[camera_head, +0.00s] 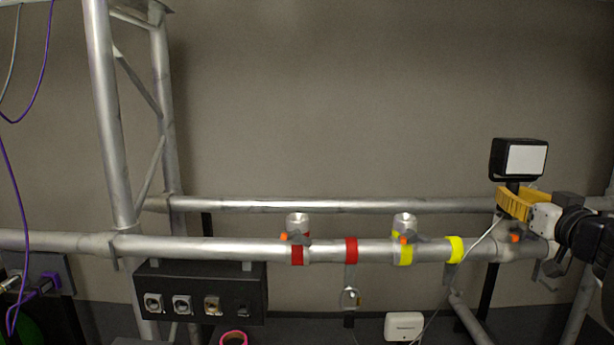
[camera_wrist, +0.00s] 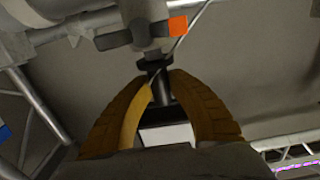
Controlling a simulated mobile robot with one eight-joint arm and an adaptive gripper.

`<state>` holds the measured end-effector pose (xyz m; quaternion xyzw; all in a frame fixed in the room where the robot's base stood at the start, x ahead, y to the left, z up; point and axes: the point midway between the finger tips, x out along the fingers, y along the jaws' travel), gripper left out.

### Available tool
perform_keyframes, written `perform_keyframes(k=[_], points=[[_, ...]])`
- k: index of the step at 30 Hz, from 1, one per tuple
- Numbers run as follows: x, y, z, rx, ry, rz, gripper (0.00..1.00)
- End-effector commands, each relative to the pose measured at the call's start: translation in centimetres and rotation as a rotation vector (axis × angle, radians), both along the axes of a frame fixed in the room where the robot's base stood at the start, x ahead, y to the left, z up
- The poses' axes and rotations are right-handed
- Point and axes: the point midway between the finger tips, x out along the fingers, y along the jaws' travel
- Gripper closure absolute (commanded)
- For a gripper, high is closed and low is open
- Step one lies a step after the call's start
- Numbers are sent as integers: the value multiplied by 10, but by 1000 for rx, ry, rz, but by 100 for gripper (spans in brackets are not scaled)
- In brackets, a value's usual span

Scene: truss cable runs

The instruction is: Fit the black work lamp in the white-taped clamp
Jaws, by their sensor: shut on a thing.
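The black work lamp (camera_head: 520,158) with a pale square face is upright above the right end of the front truss tube in the head view. My gripper (camera_head: 513,203), with yellow fingers, is shut on the lamp's stem just below its head. In the wrist view, my gripper (camera_wrist: 160,90) closes around the dark stem (camera_wrist: 156,68), with the lamp head (camera_wrist: 168,134) between the fingers. A grey clamp (camera_wrist: 135,34) with an orange knob (camera_wrist: 178,25) lies beyond the stem's end. They overlap in view; I cannot tell whether the stem is inside. No white tape is clearly visible.
Red-taped (camera_head: 297,225) and yellow-taped (camera_head: 404,226) clamps sit along the front tube (camera_head: 200,248). A thin white cable (camera_head: 482,240) hangs beside the arm. A black socket box (camera_head: 205,290) hangs at left. Space above the tubes is clear left of the lamp.

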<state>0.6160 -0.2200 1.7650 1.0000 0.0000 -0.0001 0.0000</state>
Motion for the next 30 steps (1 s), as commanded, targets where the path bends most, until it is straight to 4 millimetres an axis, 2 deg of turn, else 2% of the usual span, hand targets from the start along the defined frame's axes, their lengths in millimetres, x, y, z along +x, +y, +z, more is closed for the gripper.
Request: perform_keyframes(k=[22, 23, 24, 25, 30], points=[[0, 0, -14, 1, 0, 0, 100], [0, 0, -14, 1, 0, 0, 70], [0, 0, -13, 1, 0, 0, 58], [0, 0, -13, 1, 0, 0, 54], [0, 0, -13, 0, 0, 0, 54]])
